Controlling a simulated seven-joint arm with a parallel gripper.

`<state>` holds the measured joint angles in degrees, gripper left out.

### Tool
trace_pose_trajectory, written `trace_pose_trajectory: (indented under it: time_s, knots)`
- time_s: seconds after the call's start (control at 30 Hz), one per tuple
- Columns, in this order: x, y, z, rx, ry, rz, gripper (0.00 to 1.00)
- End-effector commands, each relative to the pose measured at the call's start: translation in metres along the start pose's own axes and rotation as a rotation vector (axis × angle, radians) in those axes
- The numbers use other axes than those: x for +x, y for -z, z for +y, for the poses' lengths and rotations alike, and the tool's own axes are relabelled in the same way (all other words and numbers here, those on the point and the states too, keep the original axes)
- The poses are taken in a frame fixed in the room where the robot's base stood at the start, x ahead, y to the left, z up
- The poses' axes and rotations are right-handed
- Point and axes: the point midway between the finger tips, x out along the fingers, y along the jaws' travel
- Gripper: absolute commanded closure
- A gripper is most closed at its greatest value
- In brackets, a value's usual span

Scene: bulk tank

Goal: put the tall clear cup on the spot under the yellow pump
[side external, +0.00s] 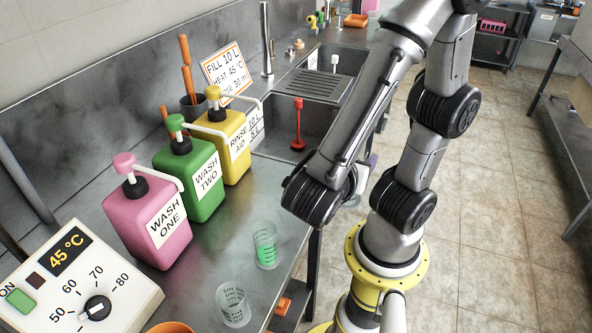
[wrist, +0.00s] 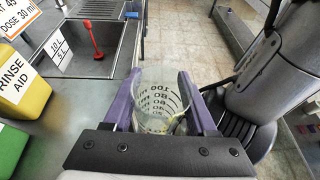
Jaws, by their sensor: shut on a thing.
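The tall clear cup (wrist: 158,98), with dark number markings, is between the purple fingers of my gripper (wrist: 158,84) in the wrist view. The fingers are shut on it. In the side external view my arm hides most of the gripper and the cup. The yellow pump (side external: 213,92) tops the yellow rinse aid bottle (side external: 236,145), last in the row by the wall. The bottle also shows at the left of the wrist view (wrist: 18,85), apart from the cup. I cannot make out the spot under its spout.
A pink bottle (side external: 150,221) and a green bottle (side external: 190,178) stand beside the yellow one. A cup with green contents (side external: 265,246) and another clear cup (side external: 233,306) stand near the counter edge. A sink (side external: 279,128) with a red tool (side external: 297,125) lies beyond.

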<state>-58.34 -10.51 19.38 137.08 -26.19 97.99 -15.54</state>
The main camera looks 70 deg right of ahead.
Motion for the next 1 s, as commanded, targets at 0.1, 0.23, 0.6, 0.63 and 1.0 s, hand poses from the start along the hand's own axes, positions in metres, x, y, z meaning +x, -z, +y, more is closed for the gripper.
trace_pose_trajectory:
  time_s: [0.1, 0.23, 0.6, 0.63, 1.0]
  knots:
    - [-0.001, 0.001, 0.01, 0.039, 0.093, -0.001, 0.96]
    - [0.003, 0.002, 0.018, 0.093, 0.226, 0.001, 0.96]
    - [0.022, 0.007, 0.014, 0.296, 0.714, 0.009, 0.96]
    - [0.023, 0.008, 0.012, 0.316, 0.762, 0.01, 0.96]
    - [0.012, 0.026, -0.015, 0.592, 1.408, 0.016, 0.96]
